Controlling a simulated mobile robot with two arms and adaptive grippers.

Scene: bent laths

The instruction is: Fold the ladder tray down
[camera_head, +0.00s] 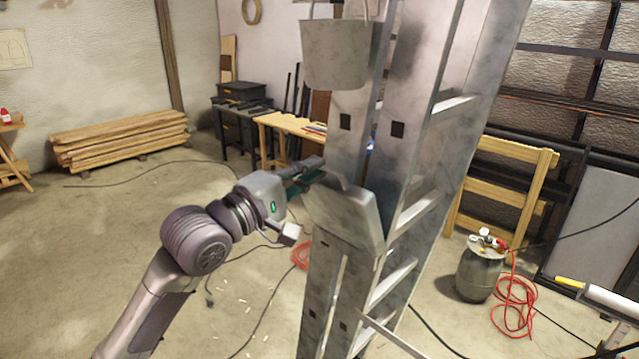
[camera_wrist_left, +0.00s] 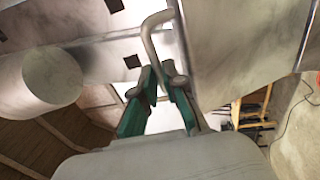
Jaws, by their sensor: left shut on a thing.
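The metal ladder (camera_head: 410,150) stands upright in the middle of the head view. Its tray (camera_head: 345,212) is a grey metal panel at mid-height on the ladder's near side; it looks steeply tilted, but its exact angle is hard to tell. My left gripper (camera_head: 312,168) reaches it from the left at its upper edge. In the left wrist view, the green-padded fingers of that gripper (camera_wrist_left: 163,88) are shut on a bent metal handle (camera_wrist_left: 150,38) beside a broad grey panel (camera_wrist_left: 240,45). The finger contact is partly hidden in the head view.
A grey bucket (camera_head: 335,55) hangs on the ladder above my left gripper. A wooden bench (camera_head: 290,128) and stacked planks (camera_head: 120,138) stand behind. Floor at left is mostly clear, with cables.

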